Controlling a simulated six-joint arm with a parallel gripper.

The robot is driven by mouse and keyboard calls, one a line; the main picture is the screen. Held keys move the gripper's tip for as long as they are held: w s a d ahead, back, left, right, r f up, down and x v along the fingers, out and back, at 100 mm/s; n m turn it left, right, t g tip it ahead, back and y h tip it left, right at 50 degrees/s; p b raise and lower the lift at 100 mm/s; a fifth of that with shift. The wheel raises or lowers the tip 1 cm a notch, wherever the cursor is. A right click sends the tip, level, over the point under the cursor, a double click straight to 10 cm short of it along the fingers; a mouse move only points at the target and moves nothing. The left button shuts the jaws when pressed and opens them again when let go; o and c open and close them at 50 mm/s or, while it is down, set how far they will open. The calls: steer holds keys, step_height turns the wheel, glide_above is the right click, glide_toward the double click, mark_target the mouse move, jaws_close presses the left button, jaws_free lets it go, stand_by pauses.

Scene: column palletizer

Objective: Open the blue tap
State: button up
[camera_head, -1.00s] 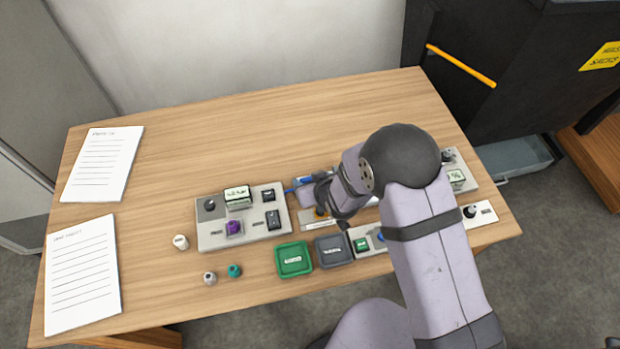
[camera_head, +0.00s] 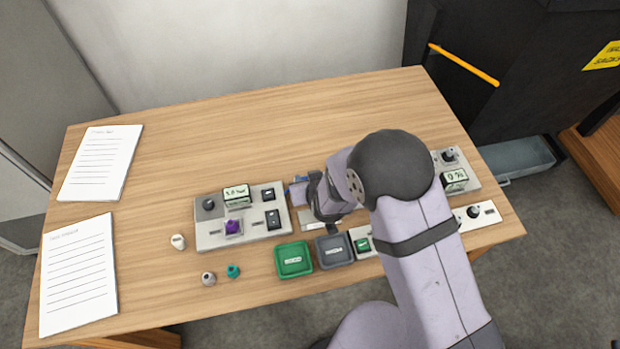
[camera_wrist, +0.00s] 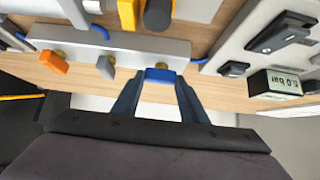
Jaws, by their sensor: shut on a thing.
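The blue tap (camera_wrist: 160,75) has a small blue handle on the right end of a pale grey manifold (camera_wrist: 120,43) in the wrist view. My gripper (camera_wrist: 159,80) has its dark fingers either side of this handle and is shut on it. An orange tap (camera_wrist: 53,62) and a grey tap (camera_wrist: 105,67) sit on the same manifold to the left, apart from my fingers. In the head view my gripper (camera_head: 325,215) is low over the middle of the table and hides the taps.
A control panel (camera_head: 212,236) with a display, switches and a purple knob stands left of my gripper. A green tray (camera_head: 294,273) and a dark grey tray (camera_head: 348,252) are in front. A second panel (camera_head: 466,185) is at right. The back of the table is clear.

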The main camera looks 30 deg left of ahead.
steer(key=o, duration=1)
steer(key=shift+o, duration=0.2)
steer(key=shift+s+d+r, duration=0.1)
steer(key=shift+r, duration=0.05)
steer(key=b+v, duration=0.2)
steer(key=v, duration=0.5)
